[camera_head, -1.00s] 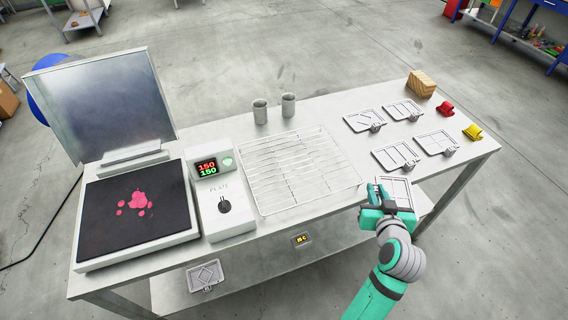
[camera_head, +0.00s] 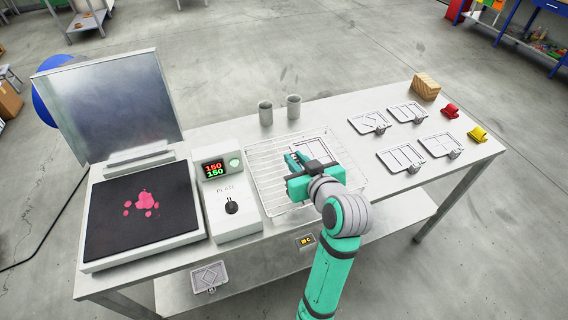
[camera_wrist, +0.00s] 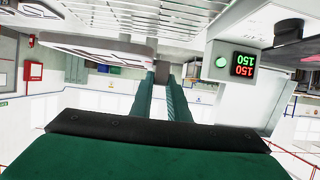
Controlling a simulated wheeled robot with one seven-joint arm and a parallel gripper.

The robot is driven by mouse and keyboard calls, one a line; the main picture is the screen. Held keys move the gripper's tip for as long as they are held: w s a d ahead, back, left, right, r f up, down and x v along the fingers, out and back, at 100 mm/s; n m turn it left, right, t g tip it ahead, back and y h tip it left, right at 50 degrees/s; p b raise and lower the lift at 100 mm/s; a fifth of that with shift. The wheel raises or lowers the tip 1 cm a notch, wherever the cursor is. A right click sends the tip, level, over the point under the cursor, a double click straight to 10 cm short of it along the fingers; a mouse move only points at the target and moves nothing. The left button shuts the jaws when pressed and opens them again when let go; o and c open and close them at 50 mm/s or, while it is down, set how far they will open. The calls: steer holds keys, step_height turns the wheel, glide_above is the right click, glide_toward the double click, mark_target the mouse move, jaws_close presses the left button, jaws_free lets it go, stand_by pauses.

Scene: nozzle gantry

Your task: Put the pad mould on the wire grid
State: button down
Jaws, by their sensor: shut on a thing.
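A flat grey mould (camera_head: 313,147) with a framed rim is held by my gripper (camera_head: 299,160). In the head view it lies over the back right part of the wire grid (camera_head: 262,160). I cannot tell whether it touches the wires. In the wrist view the mould (camera_wrist: 95,50) shows nearly edge-on at the upper left, by the ends of my gripper's fingers (camera_wrist: 168,80). My gripper and wrist hide part of the mould and the right front part of the grid.
Several similar moulds (camera_head: 400,158) lie on the right of the table. Two metal cups (camera_head: 265,113) stand behind the grid. The plate controller (camera_head: 229,205) stands close to its left, beside the dark hot plate (camera_head: 105,222). A wooden block (camera_head: 426,87) and red and yellow clips are at the far right.

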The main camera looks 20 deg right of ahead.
mark_target(293, 154)
steer(key=x, duration=0.4)
steer(key=shift+d, duration=0.35)
steer(key=w+f, duration=0.2)
steer(key=f, duration=0.1)
steer(key=w+f, duration=0.2)
steer(key=shift+d, duration=0.25)
steer(key=shift+w+f, duration=0.5)
steer(key=shift+f, duration=1.5)
steer(key=shift+f, duration=0.1)
steer(key=c, duration=1.7)
jaws_free()
steer(key=shift+f, duration=0.1)
